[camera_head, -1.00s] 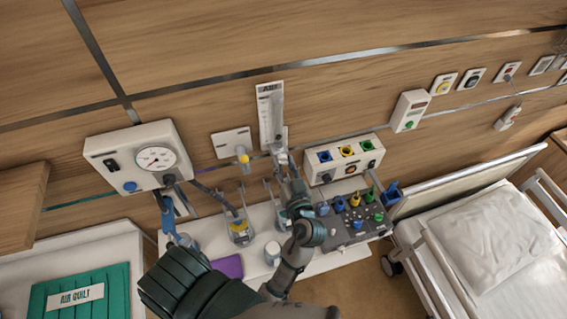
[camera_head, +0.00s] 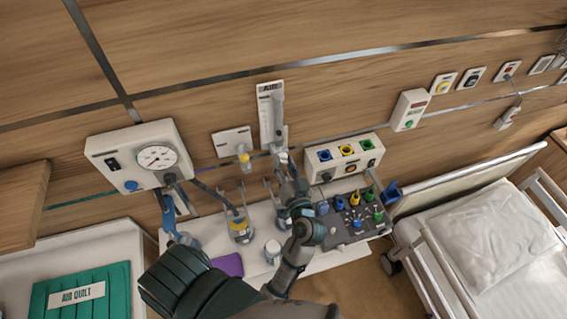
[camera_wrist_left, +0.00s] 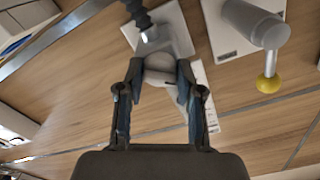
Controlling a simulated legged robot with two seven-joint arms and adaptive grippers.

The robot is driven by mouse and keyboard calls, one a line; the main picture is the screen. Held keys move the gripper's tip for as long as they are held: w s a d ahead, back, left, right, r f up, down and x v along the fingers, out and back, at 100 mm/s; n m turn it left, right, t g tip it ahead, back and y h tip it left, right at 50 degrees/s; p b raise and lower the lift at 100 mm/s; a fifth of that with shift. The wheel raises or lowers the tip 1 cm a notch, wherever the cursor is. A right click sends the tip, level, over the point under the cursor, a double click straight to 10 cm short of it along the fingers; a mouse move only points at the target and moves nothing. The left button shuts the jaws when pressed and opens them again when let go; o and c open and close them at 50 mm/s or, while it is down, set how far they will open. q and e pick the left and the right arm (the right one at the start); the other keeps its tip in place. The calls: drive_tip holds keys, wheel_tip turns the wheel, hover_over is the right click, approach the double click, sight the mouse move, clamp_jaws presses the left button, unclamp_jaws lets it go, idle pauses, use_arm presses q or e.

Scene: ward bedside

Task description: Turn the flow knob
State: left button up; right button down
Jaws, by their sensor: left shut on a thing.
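The flowmeter (camera_head: 265,110) is a tall pale panel with a clear tube on the wood wall, above the white shelf. My left gripper (camera_head: 281,152) reaches up to its lower end. In the left wrist view, the gripper (camera_wrist_left: 160,82) has both dark fingers on either side of a pale round knob (camera_wrist_left: 160,64) and is shut on it. Behind the knob is the flowmeter's pale body (camera_wrist_left: 172,32). The gripper and wrist partly hide the knob in the head view. My right gripper is not in view.
A gauge box (camera_head: 140,157) hangs at left. A wall outlet with a yellow knob (camera_head: 243,154) is just left of the flowmeter. Below, a white shelf (camera_head: 330,262) holds jars, a purple item (camera_head: 229,264) and a dark tray of coloured fittings (camera_head: 352,230). A bed (camera_head: 485,240) stands at right.

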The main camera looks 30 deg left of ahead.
use_arm(q)
drive_tip(key=o, duration=1.2)
drive_tip(key=shift+d+f, duration=0.1)
drive_tip(key=shift+c, duration=0.2)
drive_tip(key=shift+d, duration=0.15)
drive_tip(key=shift+s+d, duration=0.15)
drive_tip(key=shift+d, duration=0.1)
drive_tip(key=v, duration=0.7)
drive_tip(key=shift+a, duration=0.1)
